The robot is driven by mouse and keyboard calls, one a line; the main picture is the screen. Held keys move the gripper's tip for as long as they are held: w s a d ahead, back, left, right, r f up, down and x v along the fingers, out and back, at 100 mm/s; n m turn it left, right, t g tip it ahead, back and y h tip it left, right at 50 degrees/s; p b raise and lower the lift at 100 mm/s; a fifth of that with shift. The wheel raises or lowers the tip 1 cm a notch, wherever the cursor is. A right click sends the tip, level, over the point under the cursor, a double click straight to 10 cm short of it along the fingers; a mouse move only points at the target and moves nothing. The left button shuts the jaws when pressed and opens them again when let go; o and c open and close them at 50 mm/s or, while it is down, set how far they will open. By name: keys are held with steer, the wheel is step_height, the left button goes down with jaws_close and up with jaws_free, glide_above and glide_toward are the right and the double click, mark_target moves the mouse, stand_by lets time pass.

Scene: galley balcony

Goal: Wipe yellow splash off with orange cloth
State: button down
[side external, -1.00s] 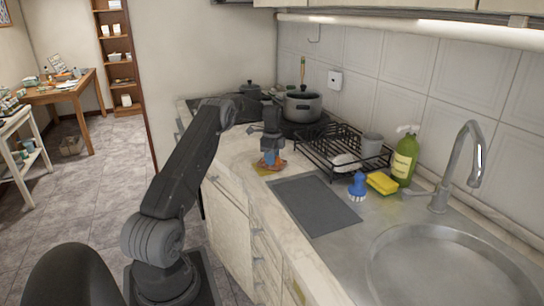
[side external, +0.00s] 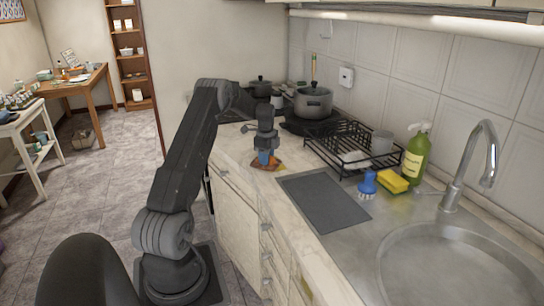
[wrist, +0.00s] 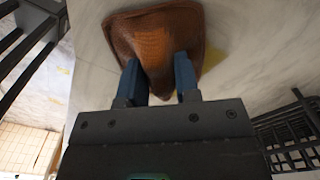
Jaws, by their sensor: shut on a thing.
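The orange cloth (wrist: 152,38) is bunched between the blue fingers of my gripper (wrist: 160,75) in the wrist view. My gripper is shut on it and holds it at the marble countertop. In the side view the cloth (side external: 266,162) shows under my gripper (side external: 265,156), left of the dish rack. A patch of the yellow splash (wrist: 212,60) shows beside the cloth's right edge in the wrist view. The rest of the splash, if any, is hidden under the cloth and gripper.
A black dish rack (side external: 345,148) stands close on the right. A grey mat (side external: 325,201) lies nearer the sink. Pots (side external: 313,102) stand on the stove behind. A blue brush (side external: 367,184), yellow sponge (side external: 392,181) and green bottle (side external: 416,155) stand beside the sink.

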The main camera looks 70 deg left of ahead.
mark_target(274, 158)
steer(key=shift+s, duration=0.75)
steer(key=shift+w+f, duration=0.1)
steer(key=shift+w, duration=3.8)
steer(key=shift+d, duration=0.95)
steer(key=shift+s+d, duration=0.15)
steer(key=shift+s, duration=3.75)
steer(key=shift+w+f, duration=0.1)
steer(key=shift+w, duration=3.8)
